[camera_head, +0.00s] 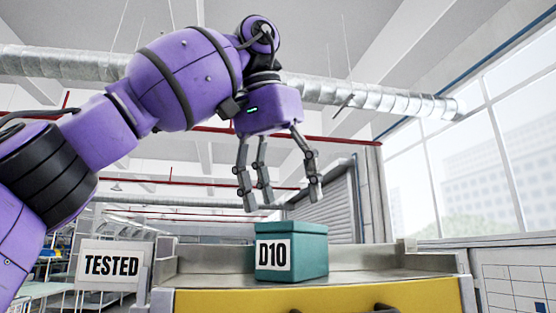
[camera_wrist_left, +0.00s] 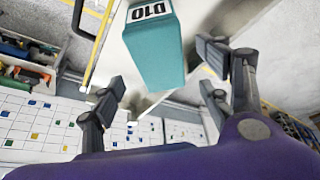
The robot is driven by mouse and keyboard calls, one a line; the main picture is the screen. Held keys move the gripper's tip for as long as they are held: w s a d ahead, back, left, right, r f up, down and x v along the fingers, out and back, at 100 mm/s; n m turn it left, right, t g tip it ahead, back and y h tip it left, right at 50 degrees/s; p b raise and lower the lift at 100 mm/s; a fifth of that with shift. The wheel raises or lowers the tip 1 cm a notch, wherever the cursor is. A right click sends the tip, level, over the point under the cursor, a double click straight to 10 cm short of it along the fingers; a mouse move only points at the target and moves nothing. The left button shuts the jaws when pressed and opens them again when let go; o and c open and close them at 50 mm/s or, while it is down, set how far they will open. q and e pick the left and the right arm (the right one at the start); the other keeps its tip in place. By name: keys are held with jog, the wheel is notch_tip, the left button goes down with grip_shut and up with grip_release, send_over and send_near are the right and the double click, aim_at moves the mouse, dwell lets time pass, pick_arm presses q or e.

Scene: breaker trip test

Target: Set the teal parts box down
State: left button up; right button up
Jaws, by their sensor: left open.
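The teal parts box (camera_head: 291,252), with a white D10 label on its front, stands upright on the metal top of a yellow cabinet (camera_head: 215,280). My left gripper (camera_head: 279,198) is above the box, fingers pointing down, spread apart and empty; a gap shows between the fingertips and the box. In the left wrist view the box (camera_wrist_left: 155,55) lies beyond the open fingers (camera_wrist_left: 165,95), with its label at the top of the picture. My right gripper is in neither view.
A white TESTED sign (camera_head: 112,265) stands at the left of the cabinet. The cabinet top has a raised metal rim, and bare surface shows on both sides of the box. A board with small coloured squares (camera_wrist_left: 40,120) shows in the left wrist view.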

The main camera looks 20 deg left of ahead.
pick_arm(q)
jog(key=shift+v, duration=2.6)
